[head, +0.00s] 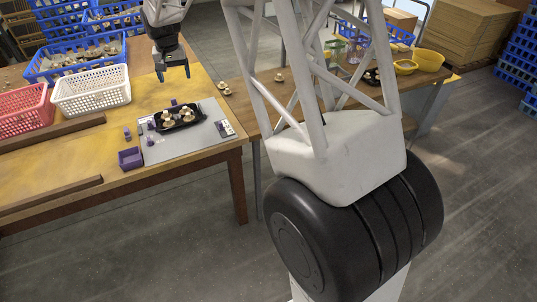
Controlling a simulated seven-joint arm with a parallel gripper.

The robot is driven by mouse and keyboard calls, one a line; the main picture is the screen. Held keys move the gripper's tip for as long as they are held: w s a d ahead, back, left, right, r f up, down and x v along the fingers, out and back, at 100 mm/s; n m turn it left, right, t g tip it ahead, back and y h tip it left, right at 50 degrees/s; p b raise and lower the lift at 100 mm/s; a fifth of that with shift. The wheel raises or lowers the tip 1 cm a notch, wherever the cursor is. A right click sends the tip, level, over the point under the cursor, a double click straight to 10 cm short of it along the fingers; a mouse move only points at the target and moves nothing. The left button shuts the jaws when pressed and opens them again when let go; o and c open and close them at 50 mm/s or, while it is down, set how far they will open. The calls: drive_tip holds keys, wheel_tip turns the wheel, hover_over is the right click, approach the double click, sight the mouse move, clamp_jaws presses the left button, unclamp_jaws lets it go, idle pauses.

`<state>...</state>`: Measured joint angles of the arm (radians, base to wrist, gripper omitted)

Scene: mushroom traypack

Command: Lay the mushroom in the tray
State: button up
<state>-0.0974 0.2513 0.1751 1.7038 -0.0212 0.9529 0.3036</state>
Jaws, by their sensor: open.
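A black tray (160,127) lies on a grey mat (205,145) on the wooden table. Several pale mushrooms (187,117) sit in or on it; they are too small to tell apart well. A few more mushrooms (226,91) lie on bare wood at the table's right side, off the mat. My gripper (173,76) hangs above and behind the tray, pointing down. Its jaws are apart, and I see nothing between them. I cannot tell which mushroom is the task's one.
A purple box (130,158) and small purple pieces stand left of the tray. White (91,93) and red (25,116) baskets and a blue crate (75,62) with mushrooms stand at the left. Wooden rails (52,194) cross the table. A second table with yellow bowls (429,60) is at the right.

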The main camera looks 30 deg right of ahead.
drive_tip(key=s+d+r, duration=0.2)
drive_tip(key=s+r, duration=0.2)
drive_tip(key=s, duration=0.4)
drive_tip(key=s+d+r, duration=0.2)
drive_tip(key=s+r, duration=0.2)
drive_tip(key=s, duration=0.3)
drive_tip(key=s+d+n+t, duration=0.1)
drive_tip(key=s+d, duration=0.1)
drive_tip(key=s, duration=1.7)
drive_tip(key=s+d+f+n+t, duration=0.1)
drive_tip(key=s+d, duration=0.1)
drive_tip(key=s, duration=1.7)
drive_tip(key=shift+s+f, duration=0.15)
drive_tip(key=shift+s, duration=0.1)
